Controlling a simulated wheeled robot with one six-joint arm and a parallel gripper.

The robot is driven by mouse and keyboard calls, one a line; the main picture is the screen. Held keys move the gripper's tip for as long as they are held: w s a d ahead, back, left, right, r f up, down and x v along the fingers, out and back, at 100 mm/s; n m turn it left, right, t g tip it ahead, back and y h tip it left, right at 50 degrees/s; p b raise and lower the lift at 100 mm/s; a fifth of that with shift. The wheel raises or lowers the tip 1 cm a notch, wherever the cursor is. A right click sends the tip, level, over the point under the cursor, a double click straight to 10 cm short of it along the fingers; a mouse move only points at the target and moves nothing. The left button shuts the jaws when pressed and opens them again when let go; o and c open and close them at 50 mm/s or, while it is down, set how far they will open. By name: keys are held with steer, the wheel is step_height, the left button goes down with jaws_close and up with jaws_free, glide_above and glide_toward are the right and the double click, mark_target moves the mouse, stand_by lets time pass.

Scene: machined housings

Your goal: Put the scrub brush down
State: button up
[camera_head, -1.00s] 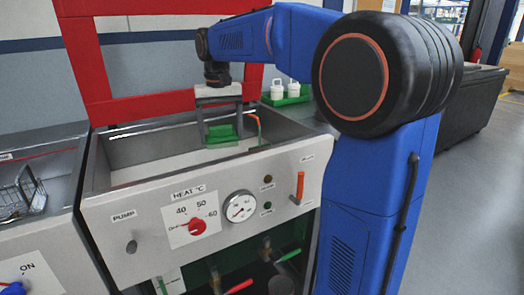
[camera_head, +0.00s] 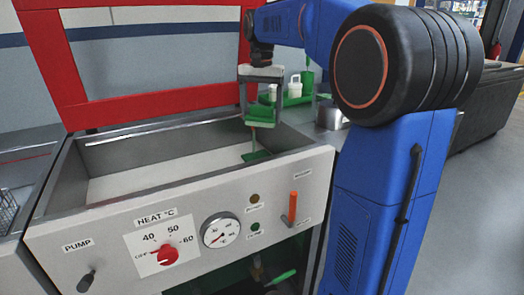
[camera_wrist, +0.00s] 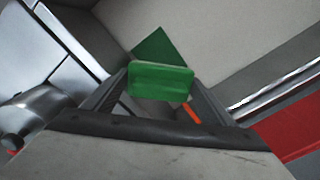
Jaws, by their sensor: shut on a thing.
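My gripper (camera_head: 260,103) is shut on the green scrub brush (camera_head: 261,118). It holds the brush in the air above the right end of the open wash tank (camera_head: 75,187). In the wrist view, the brush (camera_wrist: 161,82) shows as a green block between the tips of my gripper (camera_wrist: 160,85). Its bristles cannot be made out. Beyond it lies a darker green flat piece (camera_wrist: 165,46), which also shows in the head view inside the tank's right end (camera_head: 257,155).
A green tray (camera_head: 290,100) with white bottles stands behind the tank's right end. A metal cylinder (camera_head: 330,117) is right of the tank. A red frame (camera_head: 95,115) stands behind the tank.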

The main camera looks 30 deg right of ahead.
step_height(320, 180, down, 13)
stand_by(0.6)
steer(key=shift+f, duration=0.15)
steer(key=o, duration=1.1)
step_height(320, 180, up, 12)
steer(key=shift+r, duration=0.15)
